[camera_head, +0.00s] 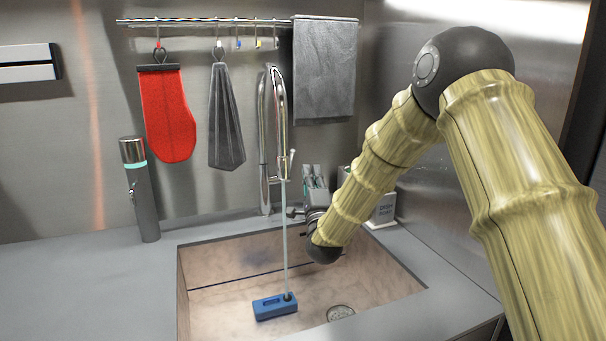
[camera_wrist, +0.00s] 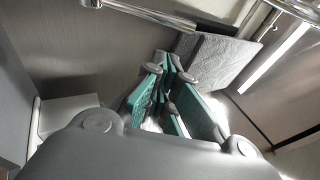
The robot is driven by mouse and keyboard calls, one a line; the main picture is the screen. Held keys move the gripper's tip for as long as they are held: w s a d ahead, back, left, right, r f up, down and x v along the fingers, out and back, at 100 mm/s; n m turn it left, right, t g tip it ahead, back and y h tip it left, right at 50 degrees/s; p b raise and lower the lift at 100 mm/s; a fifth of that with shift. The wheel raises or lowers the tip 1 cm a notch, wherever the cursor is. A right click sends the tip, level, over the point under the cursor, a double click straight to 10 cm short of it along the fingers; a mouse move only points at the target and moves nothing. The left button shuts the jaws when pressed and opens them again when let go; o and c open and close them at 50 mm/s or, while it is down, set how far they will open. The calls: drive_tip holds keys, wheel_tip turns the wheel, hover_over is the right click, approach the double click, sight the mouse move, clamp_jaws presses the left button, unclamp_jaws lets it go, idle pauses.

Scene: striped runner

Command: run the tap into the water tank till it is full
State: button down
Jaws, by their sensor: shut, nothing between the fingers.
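The blue water tank (camera_head: 275,307) lies on the sink floor (camera_head: 225,295), left of the drain. The chrome tap (camera_head: 264,135) stands behind the sink. A thin pale stream (camera_head: 286,240) runs straight from its spout down to the dark opening at the tank's right end. The water level inside cannot be seen. My gripper (camera_head: 315,172) is shut and empty, pointing up just right of the tap, above the sink's back edge. Its teal fingers (camera_wrist: 168,62) show closed together in the wrist view. Whether it touches the tap's fittings is unclear.
A white dish soap box (camera_head: 383,210) stands behind my arm. A red mitt (camera_head: 167,115), a grey cloth (camera_head: 226,120) and a grey towel (camera_head: 324,70) hang from the rail. A grey cylinder (camera_head: 141,190) stands at the left. The left counter (camera_head: 80,280) is clear.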

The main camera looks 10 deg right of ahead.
drive_tip(key=v, duration=1)
drive_tip(key=shift+r+b, duration=0.15)
drive_tip(key=shift+b, duration=0.15)
drive_tip(key=shift+s+d, duration=0.1)
drive_tip(key=shift+d, duration=0.05)
